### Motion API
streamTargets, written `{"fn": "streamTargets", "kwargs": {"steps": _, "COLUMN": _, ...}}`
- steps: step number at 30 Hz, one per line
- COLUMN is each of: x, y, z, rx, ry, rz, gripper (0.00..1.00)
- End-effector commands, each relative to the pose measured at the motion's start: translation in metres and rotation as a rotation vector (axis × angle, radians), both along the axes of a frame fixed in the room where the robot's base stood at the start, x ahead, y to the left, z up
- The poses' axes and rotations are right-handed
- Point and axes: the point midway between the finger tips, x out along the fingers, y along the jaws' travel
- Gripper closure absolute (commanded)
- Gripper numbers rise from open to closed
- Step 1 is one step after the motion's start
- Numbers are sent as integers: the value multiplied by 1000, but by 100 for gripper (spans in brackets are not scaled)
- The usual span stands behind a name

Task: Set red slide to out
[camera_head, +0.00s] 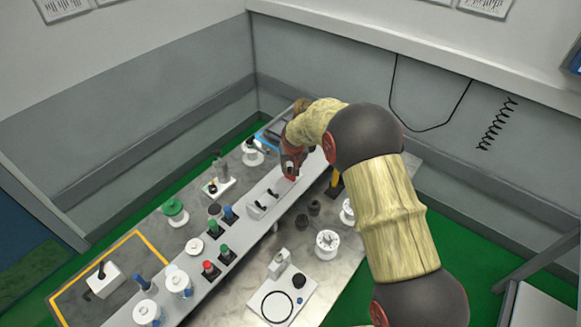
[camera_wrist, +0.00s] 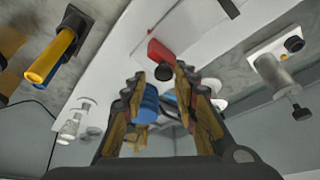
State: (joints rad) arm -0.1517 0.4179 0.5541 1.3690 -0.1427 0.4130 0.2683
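The red slide (camera_wrist: 158,50) shows in the wrist view as a red block on a pale panel, with a round black knob (camera_wrist: 163,72) at its near end. My gripper (camera_wrist: 157,80) has its two fingers spread apart, one on each side of the knob. I cannot tell whether either finger touches it. In the head view, my gripper (camera_head: 291,164) is over the far part of the pale raised strip, and a bit of red (camera_head: 292,177) shows just below it. My arm and gripper hide most of the slide there.
A blue cylinder (camera_wrist: 148,102) lies beyond the fingers in the wrist view. A yellow handle (camera_wrist: 50,58) stands to the left, and a grey post fitting (camera_wrist: 275,72) to the right.

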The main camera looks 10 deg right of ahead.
Motion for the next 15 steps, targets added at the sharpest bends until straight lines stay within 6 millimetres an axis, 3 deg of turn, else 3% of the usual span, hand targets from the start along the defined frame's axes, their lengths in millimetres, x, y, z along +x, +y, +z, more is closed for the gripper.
{"fn": "streamTargets", "kwargs": {"steps": 15, "x": -4, "y": 1, "z": 7, "rx": 0, "ry": 1, "rz": 0, "gripper": 63}}
